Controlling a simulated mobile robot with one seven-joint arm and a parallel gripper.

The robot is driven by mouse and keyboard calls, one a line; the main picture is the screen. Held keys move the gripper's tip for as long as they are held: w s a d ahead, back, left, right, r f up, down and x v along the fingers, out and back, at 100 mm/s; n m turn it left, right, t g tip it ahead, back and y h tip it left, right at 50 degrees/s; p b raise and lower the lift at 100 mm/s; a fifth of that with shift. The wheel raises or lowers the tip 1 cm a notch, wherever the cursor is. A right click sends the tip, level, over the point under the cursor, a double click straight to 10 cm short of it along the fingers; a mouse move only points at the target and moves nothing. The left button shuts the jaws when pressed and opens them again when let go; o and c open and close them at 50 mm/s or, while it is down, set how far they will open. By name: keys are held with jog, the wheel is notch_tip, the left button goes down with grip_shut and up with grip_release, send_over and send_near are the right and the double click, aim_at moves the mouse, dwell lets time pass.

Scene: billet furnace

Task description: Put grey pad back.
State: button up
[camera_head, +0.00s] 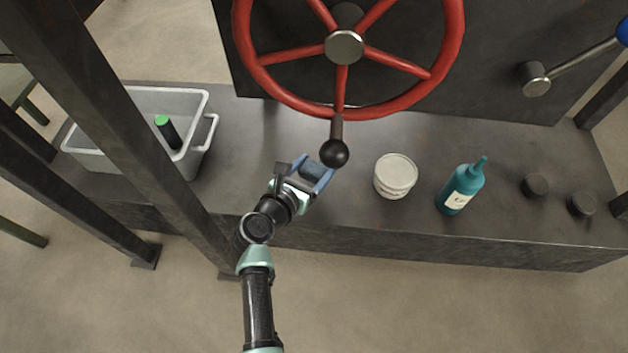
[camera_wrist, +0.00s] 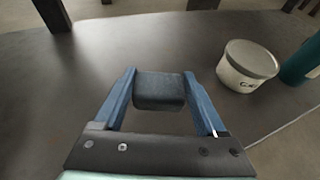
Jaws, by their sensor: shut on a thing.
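The grey pad (camera_wrist: 160,91) is a dark grey block with rounded edges, held between the two blue fingers of my gripper (camera_wrist: 158,98) in the wrist view. In the head view my gripper (camera_head: 316,172) is shut on the pad (camera_head: 313,168), over the dark bench just below the black knob of the red wheel. I cannot tell whether the pad touches the bench top.
A grey bin (camera_head: 196,165) with a green-capped dark cylinder (camera_head: 168,132) stands at left. The red handwheel (camera_head: 452,55) and its black knob (camera_head: 334,153) are close above my gripper. A white tub (camera_head: 395,177), a teal bottle (camera_head: 461,188) and two dark round pieces (camera_head: 536,185) stand to the right.

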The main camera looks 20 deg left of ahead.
aim_at(309, 182)
notch_tip(309, 182, down, 4)
jog(key=b, duration=0.3)
jog(key=shift+r, duration=0.3)
jog(key=o, duration=1.4)
jog(key=shift+f, duration=0.2)
jog(key=shift+r, duration=0.2)
jog(key=p+v, duration=0.7)
jog(key=v, duration=0.4)
jog(key=shift+a+r, duration=0.1)
jog(key=shift+r, duration=0.05)
jog(key=shift+s, duration=0.45)
